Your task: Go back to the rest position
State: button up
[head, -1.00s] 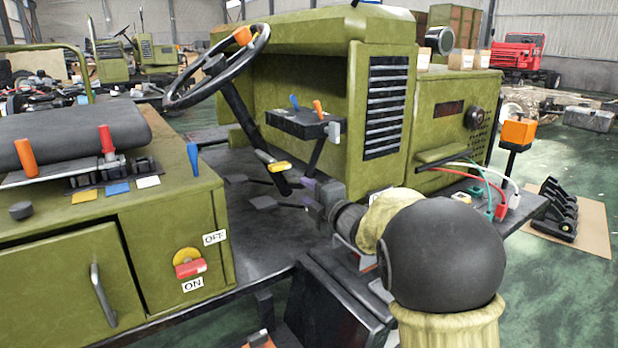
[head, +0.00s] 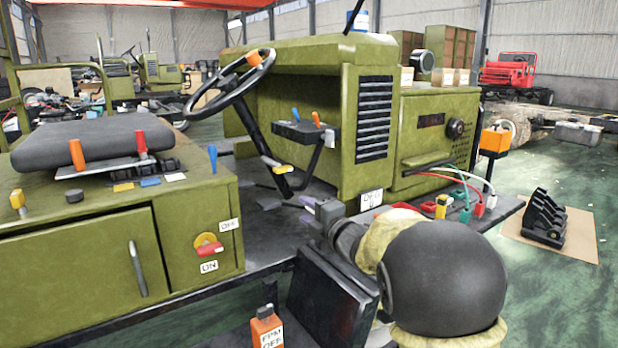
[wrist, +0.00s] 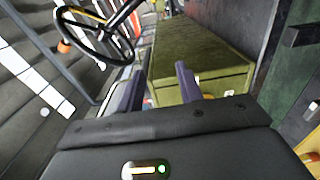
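My gripper (head: 322,210) is at the end of my arm, over the dark floor plate of the olive-green vehicle chassis (head: 362,150). In the wrist view its two purple fingers (wrist: 160,88) stand apart with nothing held between them. A green box-shaped part (wrist: 205,60) of the vehicle lies beyond the fingers there. My arm's large dark rounded joint hides part of the floor plate's near edge in the head view.
The steering wheel (head: 230,85) rises left of my gripper, beyond the seat cabinet (head: 80,250). Red, green and white cables (head: 465,185) lie at right. An orange box on a post (head: 494,141) stands farther right. A black pedal rack (head: 545,218) sits on cardboard. Green floor is open at right.

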jog(key=s+d+f+m+g+h, duration=0.4)
jog(key=s+d+f+m+h, duration=0.55)
jog(key=d+f+m, duration=0.45)
jog(key=s+d+f+m+g, duration=0.1)
jog(key=s+f+m+g, duration=0.4)
jog(key=s, duration=0.7)
jog(key=s+f+m+g, duration=0.3)
jog(key=s+f+m, duration=0.25)
jog(key=s, duration=0.55)
notch_tip(320, 180, up, 31)
jog(key=p, duration=3)
jog(key=shift+s+d+f, duration=0.15)
jog(key=shift+s, duration=0.05)
